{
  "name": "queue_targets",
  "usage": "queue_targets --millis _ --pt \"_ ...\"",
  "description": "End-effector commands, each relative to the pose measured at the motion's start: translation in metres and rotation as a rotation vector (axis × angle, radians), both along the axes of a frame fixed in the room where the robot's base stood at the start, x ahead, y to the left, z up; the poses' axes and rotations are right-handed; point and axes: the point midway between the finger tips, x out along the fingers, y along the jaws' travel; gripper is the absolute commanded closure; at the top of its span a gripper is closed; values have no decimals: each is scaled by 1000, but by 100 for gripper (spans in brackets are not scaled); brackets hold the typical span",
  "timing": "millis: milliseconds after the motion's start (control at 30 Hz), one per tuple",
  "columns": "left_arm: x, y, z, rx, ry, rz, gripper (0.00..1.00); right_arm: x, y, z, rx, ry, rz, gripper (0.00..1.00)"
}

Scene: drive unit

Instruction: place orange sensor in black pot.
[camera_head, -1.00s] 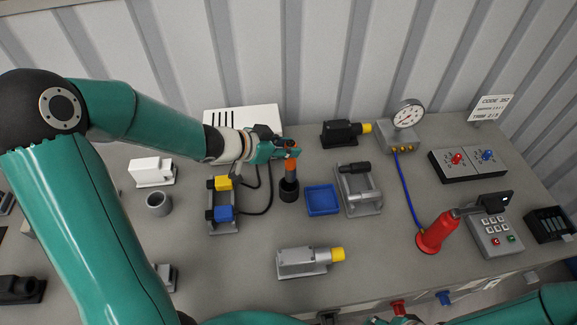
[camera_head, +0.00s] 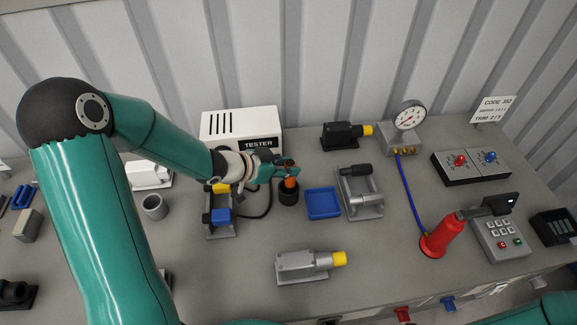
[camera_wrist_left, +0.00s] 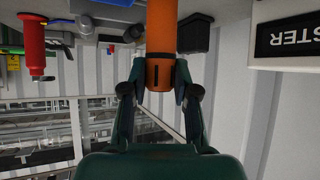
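The orange sensor (camera_head: 291,183) stands upright at the mouth of the black pot (camera_head: 288,197). Its lower end appears to be inside the pot, though the rim hides how deep. My left gripper (camera_head: 286,169) is just above the pot, with its fingers around the sensor's upper part. In the left wrist view the orange sensor (camera_wrist_left: 160,42) sits between the two fingers, which touch it on both sides. My right gripper is not in view.
A blue tray (camera_head: 322,203) is right of the pot, beside a grey fixture (camera_head: 360,192). The white tester (camera_head: 240,124) stands behind. A unit with blue and yellow blocks (camera_head: 220,216) is left. A grey pot (camera_head: 154,207) stands farther left. The front middle holds a grey motor (camera_head: 308,264).

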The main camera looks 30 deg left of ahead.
Motion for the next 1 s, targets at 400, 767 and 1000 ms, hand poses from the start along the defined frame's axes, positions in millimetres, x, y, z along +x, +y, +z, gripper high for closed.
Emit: queue_targets --millis 400,767,1000 --pt "0 0 0 0 1 0 47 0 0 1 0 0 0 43" --pt "-25 15 25 2 -2 4 47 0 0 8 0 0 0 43" --pt "-62 34 53 2 -1 4 47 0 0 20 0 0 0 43"
